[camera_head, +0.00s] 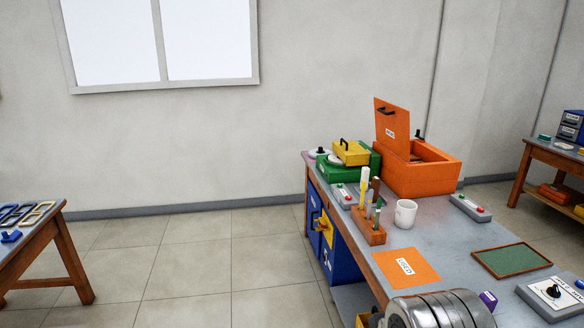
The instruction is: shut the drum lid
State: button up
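An orange box (425,174) stands at the back of the workbench. Its hinged lid (392,127) is open and stands nearly upright, leaning a little left, with a dark handle near its top and a white label too small to read. It is the only open lid in view. I cannot tell for sure that this box is the drum.
Left of the box sits a green unit (343,170) with a yellow block (350,152) on top. In front are an orange tool holder (369,229), a white mug (405,213) and a green mat (511,260). Open floor (190,265) lies left of the workbench (440,243).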

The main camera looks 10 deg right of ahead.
aim_at(392, 122)
jog(key=i, duration=1.1)
jog(key=z, duration=0.85)
jog(key=k, duration=0.6)
jog(key=u, duration=0.4)
jog(key=i, duration=0.65)
jog(key=u, duration=0.35)
